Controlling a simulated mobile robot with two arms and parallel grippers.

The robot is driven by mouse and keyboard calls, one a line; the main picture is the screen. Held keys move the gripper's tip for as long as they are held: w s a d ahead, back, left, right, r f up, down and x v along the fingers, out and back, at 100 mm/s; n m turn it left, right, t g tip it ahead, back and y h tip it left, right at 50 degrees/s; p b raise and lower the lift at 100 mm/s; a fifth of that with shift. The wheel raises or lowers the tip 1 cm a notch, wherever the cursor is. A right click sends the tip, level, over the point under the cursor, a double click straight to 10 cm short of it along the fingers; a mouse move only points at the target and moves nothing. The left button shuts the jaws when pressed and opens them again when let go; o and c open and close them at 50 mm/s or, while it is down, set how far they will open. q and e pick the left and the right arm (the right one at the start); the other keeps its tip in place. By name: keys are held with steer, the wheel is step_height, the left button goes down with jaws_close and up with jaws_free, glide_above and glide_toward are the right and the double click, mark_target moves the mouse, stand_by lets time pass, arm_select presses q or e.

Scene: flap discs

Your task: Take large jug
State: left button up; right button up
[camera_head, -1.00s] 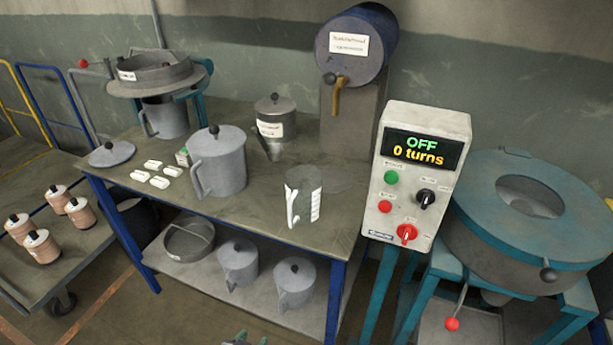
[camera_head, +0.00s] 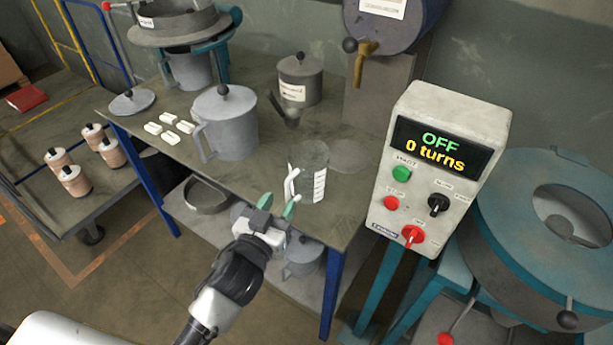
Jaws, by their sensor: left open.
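A large grey jug (camera_head: 229,129) with a black-knobbed lid stands upright on the table, its handle on the left side. A clear measuring jug (camera_head: 312,172) with white scale marks and a white handle stands near the table's front edge. My left gripper (camera_head: 279,204) is open and empty. Its green-tipped fingers are in front of the table edge, just below and left of the clear jug's handle in the picture. They appear apart from both jugs. My right gripper is not in view.
A lidded, labelled pot (camera_head: 300,82) stands behind the jugs. Several white blocks (camera_head: 162,139) lie left of the grey jug. A control box (camera_head: 447,116) reading OFF, 0 turns, stands on the right. The lower shelf (camera_head: 285,284) holds a ring-shaped sieve and lidded jugs.

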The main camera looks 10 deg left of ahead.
mark_target(287, 192)
arm_select(q)
steer(key=w, duration=0.3)
steer(key=w+p, duration=0.1)
steer(key=w, duration=0.1)
steer(key=shift+d, duration=0.35)
jaws_close()
